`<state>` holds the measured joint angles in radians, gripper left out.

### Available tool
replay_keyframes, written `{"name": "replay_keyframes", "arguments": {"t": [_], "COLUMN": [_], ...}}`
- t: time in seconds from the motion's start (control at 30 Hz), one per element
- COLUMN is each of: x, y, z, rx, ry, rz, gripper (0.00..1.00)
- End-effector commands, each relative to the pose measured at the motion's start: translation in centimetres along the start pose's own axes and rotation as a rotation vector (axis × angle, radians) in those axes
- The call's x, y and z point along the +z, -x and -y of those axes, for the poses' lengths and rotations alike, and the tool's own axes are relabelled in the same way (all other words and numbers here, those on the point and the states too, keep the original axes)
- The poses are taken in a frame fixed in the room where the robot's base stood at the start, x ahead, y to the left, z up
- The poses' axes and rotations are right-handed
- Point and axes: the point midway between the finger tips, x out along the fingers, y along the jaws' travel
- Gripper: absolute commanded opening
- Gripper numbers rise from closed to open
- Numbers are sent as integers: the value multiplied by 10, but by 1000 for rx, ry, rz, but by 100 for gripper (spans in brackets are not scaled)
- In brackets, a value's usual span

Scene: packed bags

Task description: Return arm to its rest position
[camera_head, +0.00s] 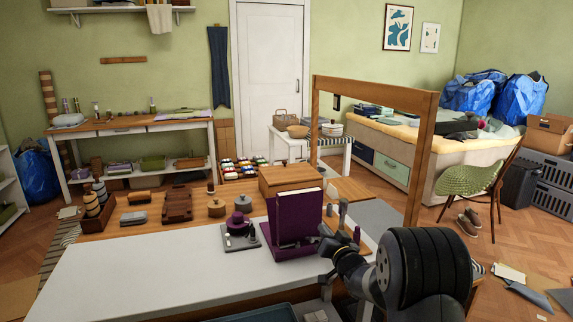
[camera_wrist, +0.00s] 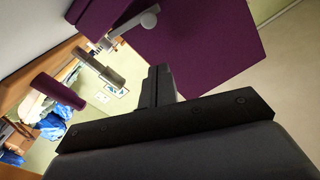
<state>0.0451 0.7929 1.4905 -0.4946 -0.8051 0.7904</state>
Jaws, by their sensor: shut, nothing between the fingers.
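My gripper (camera_head: 327,247) is at the lower right of the head view, over the right part of the white worktable (camera_head: 130,272). Its tip is just in front of a purple upright holder (camera_head: 297,220). In the wrist view my gripper's dark fingers (camera_wrist: 157,88) are together with nothing between them. A large purple panel (camera_wrist: 210,45) fills the upper middle of that view, close beyond the fingers. My dark arm shows at the lower right of the head view, bent low beside the table.
A grey tray with a purple spool (camera_head: 241,226) stands left of the purple holder. Small upright items (camera_head: 343,212) stand to its right, close to my gripper. A wooden frame (camera_head: 424,150) rises behind the arm. The table's front left is clear.

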Motion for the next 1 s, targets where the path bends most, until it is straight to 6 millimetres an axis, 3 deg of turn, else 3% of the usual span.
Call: {"name": "replay_keyframes", "arguments": {"t": [0.4,1.0], "x": [-10,-14], "y": [5,5], "z": [-16,-33], "rx": [14,21], "ry": [-287,-577], "rz": [-6,-8], "gripper": [0,0]}}
